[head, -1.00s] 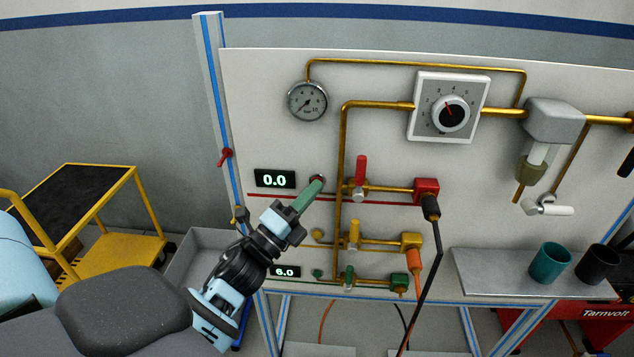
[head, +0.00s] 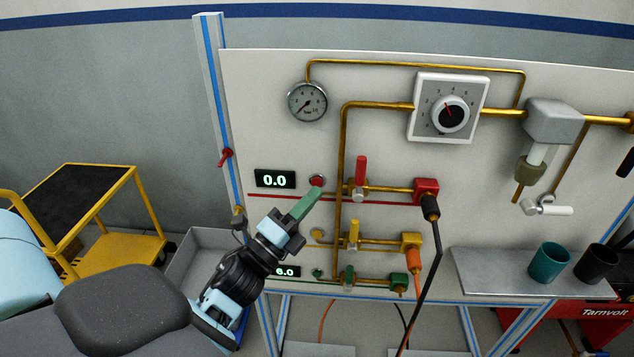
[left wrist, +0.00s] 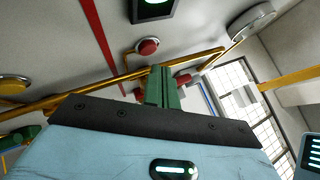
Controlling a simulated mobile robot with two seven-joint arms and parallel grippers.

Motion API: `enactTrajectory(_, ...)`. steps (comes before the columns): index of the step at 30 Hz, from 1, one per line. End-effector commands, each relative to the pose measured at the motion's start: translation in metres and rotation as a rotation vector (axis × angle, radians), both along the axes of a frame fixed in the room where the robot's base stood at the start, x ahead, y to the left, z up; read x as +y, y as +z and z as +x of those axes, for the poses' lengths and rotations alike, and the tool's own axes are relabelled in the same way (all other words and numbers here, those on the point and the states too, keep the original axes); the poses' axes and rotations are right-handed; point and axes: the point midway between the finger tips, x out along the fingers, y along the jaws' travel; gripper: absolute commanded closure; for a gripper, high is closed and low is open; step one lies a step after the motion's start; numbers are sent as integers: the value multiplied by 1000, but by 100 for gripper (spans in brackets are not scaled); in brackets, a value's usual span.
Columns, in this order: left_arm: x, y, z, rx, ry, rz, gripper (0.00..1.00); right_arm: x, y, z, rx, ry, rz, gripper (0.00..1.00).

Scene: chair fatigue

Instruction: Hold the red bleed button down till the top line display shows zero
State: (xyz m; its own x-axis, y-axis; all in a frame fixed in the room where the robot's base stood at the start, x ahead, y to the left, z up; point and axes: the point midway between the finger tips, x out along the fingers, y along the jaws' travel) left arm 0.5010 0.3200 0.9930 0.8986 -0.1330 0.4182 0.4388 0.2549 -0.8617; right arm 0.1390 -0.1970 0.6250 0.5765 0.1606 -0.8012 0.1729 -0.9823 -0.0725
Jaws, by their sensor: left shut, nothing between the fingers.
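The red bleed button (head: 317,181) is on the white panel, right of the top line display (head: 275,179), which reads 0.0. My left gripper (head: 315,192) is shut and empty, its green fingers pointing up at the panel just below the button. In the left wrist view, the button (left wrist: 148,46) shows uncovered beyond the closed fingertips (left wrist: 163,72), with a gap between them. My right gripper is not in view.
A red-handled valve (head: 360,172) stands close right of the button. A yellow valve (head: 353,236) and a green valve (head: 349,277) are below. The lower display (head: 285,271) reads 6.0. A gauge (head: 307,101) is above.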

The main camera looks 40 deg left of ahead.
Motion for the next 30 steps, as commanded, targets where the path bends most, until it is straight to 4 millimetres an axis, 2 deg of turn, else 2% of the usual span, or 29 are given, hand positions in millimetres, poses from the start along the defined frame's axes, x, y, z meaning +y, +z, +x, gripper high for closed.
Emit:
enactTrajectory(15, -22, 0, -36, 0, 0, 0, 100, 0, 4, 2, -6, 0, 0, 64)
enactTrajectory(30, -24, 0, -39, 0, 0, 0, 100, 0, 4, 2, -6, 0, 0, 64)
